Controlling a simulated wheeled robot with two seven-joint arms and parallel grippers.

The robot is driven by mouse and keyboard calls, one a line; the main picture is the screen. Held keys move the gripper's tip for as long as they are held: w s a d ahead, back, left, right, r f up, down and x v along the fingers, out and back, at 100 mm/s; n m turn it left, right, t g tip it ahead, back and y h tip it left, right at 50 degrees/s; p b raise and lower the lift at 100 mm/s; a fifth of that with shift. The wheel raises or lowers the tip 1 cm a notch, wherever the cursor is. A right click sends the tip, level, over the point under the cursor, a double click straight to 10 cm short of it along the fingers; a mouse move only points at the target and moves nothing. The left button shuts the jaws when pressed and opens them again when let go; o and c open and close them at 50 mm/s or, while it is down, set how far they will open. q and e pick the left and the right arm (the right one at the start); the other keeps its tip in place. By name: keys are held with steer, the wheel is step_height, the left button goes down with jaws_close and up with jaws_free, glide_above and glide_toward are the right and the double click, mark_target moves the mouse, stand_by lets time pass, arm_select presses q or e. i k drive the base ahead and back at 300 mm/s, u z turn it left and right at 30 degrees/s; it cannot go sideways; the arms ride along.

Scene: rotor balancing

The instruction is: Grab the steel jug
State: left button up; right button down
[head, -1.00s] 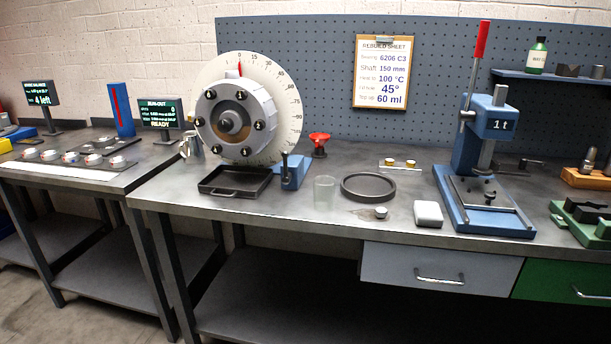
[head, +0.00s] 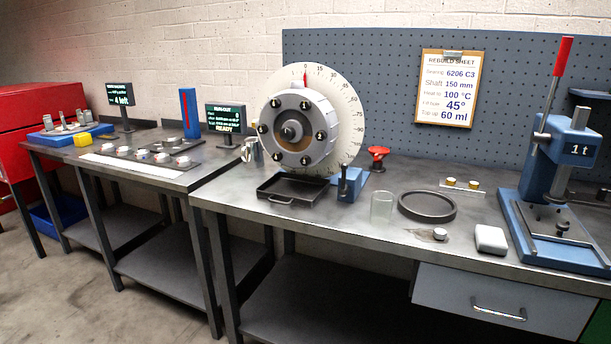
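The steel jug (head: 250,152) stands on the workbench, just left of the rotor with the round dial. It is small and silvery in the head view, partly hidden behind the rotor's left side and close to the run-out display (head: 226,119). Neither of my grippers shows in the head view.
The rotor (head: 298,128) stands behind a black drip tray (head: 291,192). A blue press (head: 552,200) stands far right. Floor at lower left (head: 75,290) is clear.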

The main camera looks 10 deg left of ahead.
mark_target(251, 154)
steer(key=u, duration=1.85)
steer(key=i, duration=3.65)
steer(key=z, duration=3.05)
